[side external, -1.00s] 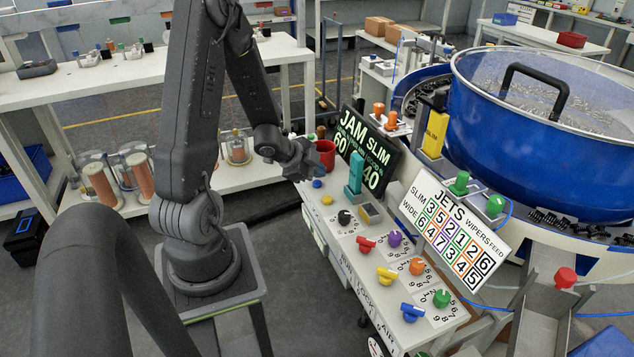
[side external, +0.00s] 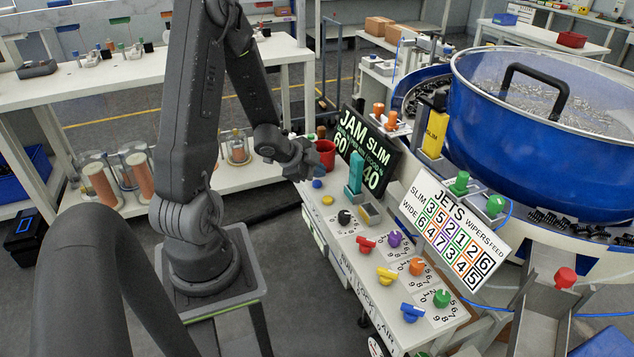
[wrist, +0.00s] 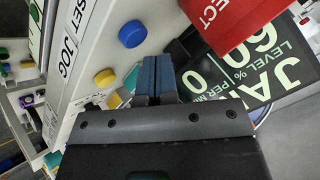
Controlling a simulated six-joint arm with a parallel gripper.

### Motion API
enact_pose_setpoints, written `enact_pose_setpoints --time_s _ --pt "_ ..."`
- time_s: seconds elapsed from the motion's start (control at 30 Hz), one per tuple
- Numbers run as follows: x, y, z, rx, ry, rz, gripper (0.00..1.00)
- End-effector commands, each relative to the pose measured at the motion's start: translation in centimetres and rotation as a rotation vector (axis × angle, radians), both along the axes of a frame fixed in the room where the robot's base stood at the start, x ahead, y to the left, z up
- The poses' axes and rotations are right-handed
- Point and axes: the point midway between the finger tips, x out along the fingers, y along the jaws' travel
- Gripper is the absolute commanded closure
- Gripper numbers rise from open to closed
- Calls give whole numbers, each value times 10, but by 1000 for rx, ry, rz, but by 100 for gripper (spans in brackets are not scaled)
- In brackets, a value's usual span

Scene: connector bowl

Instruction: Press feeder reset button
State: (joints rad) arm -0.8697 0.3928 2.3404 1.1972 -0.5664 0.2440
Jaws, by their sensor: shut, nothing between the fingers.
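The blue button (side external: 317,183) stands at the far left end of the white control panel. It shows in the wrist view as a round blue cap (wrist: 132,34), beside panel lettering that reads "SET", cut off by the frame edge. A yellow button (wrist: 105,78) sits beside it, near the word "JOG"; it also shows in the side view (side external: 327,199). My gripper (side external: 312,168) is above this end of the panel, close to the blue button. In the wrist view its blue fingers (wrist: 155,72) are shut together and empty, apart from the cap in the picture.
A red container (side external: 325,150) stands close behind my gripper, and fills the top of the wrist view (wrist: 235,18). A dark JAM SLIM display (side external: 366,150) and a teal lever (side external: 355,173) stand to the right. Several coloured knobs cover the panel's nearer part.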

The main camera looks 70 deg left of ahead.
Motion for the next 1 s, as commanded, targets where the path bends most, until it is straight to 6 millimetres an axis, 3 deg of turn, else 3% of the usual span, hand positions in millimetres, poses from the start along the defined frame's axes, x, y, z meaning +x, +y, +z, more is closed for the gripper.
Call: enact_pose_setpoints --time_s 1.0 --pt "0 0 -9 -1 1 1 100"
